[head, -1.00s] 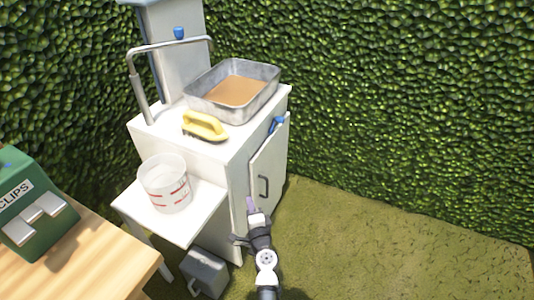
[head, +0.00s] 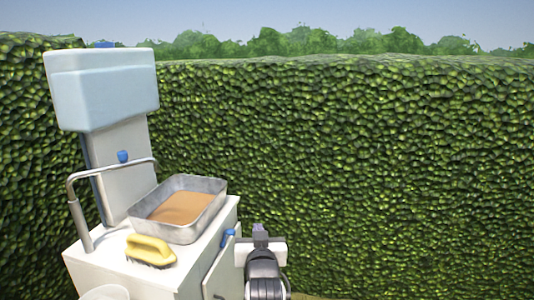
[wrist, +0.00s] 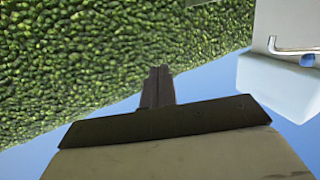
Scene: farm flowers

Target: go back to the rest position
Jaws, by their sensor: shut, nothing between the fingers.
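My gripper (head: 260,228) is at the lower middle of the head view, raised on my arm just right of the white cabinet (head: 193,267). It is shut and empty, pointing away toward the hedge. In the wrist view my gripper (wrist: 158,78) shows as two dark fingers pressed together, with the hedge behind them. The fingers touch nothing that I can see.
A metal rail (head: 76,212) and a pale blue tank (head: 105,90) rise behind. A hedge (head: 400,170) closes the back; the right side is free of objects.

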